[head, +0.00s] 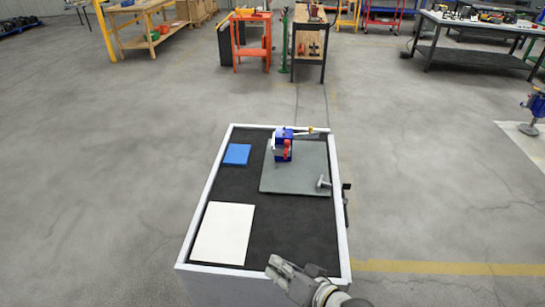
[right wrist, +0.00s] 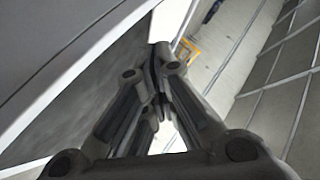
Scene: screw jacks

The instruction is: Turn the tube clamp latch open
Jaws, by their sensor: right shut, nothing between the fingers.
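A blue clamp-like device (head: 283,137) with red parts (head: 287,148) stands at the back of a grey-green plate (head: 300,175) on the cart. A thin pale yellowish bar (head: 307,132) sticks out to the right from its top. The picture is too small to tell which part is the latch. My right gripper (head: 276,268) is at the cart's front edge, well in front of the device. It is shut and empty; its fingers (right wrist: 160,75) also show in the right wrist view, where the device does not appear. My left gripper is out of view.
The cart (head: 209,195) has a raised pale rim. A blue flat block (head: 237,154) and a white sheet (head: 224,232) lie on its left side. A small grey T-shaped piece (head: 324,183) stands at the plate's front right. Open floor surrounds the cart.

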